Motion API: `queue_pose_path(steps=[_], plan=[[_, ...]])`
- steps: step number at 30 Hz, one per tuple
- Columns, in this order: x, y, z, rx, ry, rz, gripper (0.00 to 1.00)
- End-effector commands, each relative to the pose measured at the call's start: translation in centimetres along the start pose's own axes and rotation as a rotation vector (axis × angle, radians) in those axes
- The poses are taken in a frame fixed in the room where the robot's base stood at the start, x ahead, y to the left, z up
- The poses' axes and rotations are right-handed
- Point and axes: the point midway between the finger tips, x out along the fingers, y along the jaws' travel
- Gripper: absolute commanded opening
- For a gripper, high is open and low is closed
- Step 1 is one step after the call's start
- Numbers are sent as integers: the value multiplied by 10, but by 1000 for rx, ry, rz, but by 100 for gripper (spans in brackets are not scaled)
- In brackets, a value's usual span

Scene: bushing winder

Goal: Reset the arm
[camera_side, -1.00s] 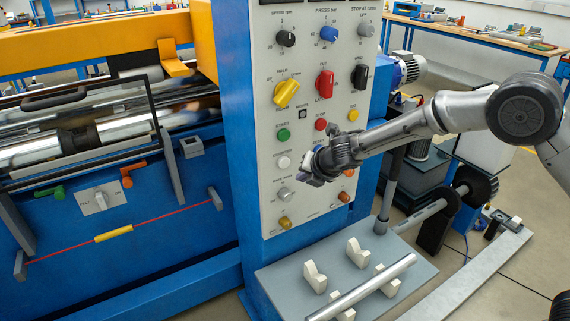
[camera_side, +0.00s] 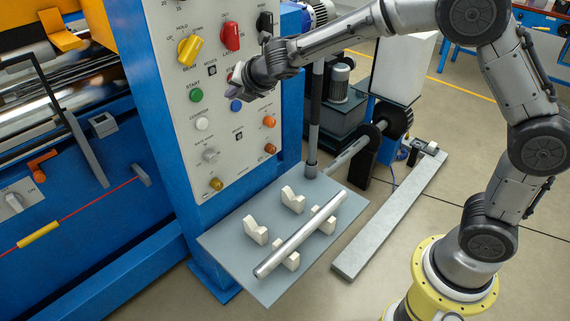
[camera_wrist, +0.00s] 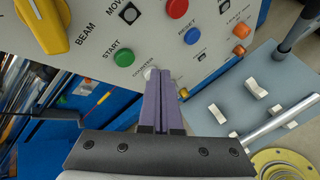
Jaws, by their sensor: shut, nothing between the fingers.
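My gripper (camera_side: 237,88) hangs in front of the white control panel (camera_side: 176,118), at the height of the green START button (camera_side: 196,95). It hides the spot above the blue RESET button (camera_side: 236,105). In the wrist view its two purple fingers (camera_wrist: 164,78) lie side by side, shut and empty. Their tips overlap the white COUNTER button (camera_wrist: 150,73) in that view; I cannot tell whether they touch the panel. My arm reaches in from its yellow base at the lower right.
A yellow BEAM knob (camera_side: 190,50) and a red knob (camera_side: 230,36) stick out from the upper panel. Below, a grey shelf (camera_side: 228,236) carries a metal rod (camera_side: 300,233) on white V-blocks (camera_side: 256,230). A roller stand (camera_side: 395,122) stands behind.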

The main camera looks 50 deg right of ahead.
Motion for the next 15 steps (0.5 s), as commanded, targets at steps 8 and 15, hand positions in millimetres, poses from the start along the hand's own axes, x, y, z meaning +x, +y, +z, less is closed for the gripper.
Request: queue_pose_path(steps=[8,15], plan=[[-167,-52,85,603,-139,-1,0],[-282,-152,42,1377,-137,-95,0]])
